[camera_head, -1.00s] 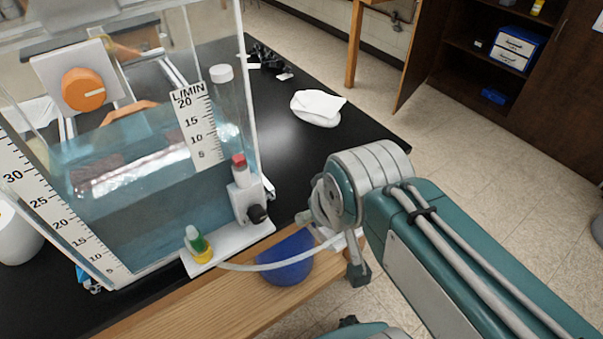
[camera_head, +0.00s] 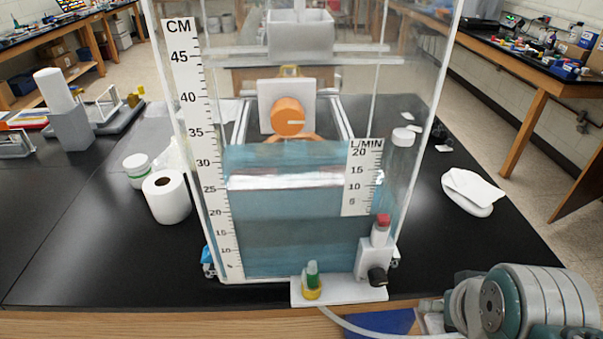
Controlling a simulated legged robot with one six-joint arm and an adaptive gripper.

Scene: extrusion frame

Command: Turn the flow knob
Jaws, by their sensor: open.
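A clear water tank stands on the black bench (camera_head: 90,240). A black knob (camera_head: 377,276) sits at the foot of the flow meter (camera_head: 375,255), at the tank's front right, beside the L/MIN scale (camera_head: 361,178). An orange round knob (camera_head: 288,117) with a pale pointer line is on a white plate (camera_head: 265,105), seen through the tank. My gripper (camera_head: 432,314) is at the lower edge, right of and below the black knob, and touches neither knob. It is open; its fingers are small and partly cut off by the frame.
A green and yellow fitting (camera_head: 312,283) stands on the white base, with a pale hose (camera_head: 365,331) below. A paper roll (camera_head: 167,197) is left of the tank and a white cloth (camera_head: 472,188) right.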

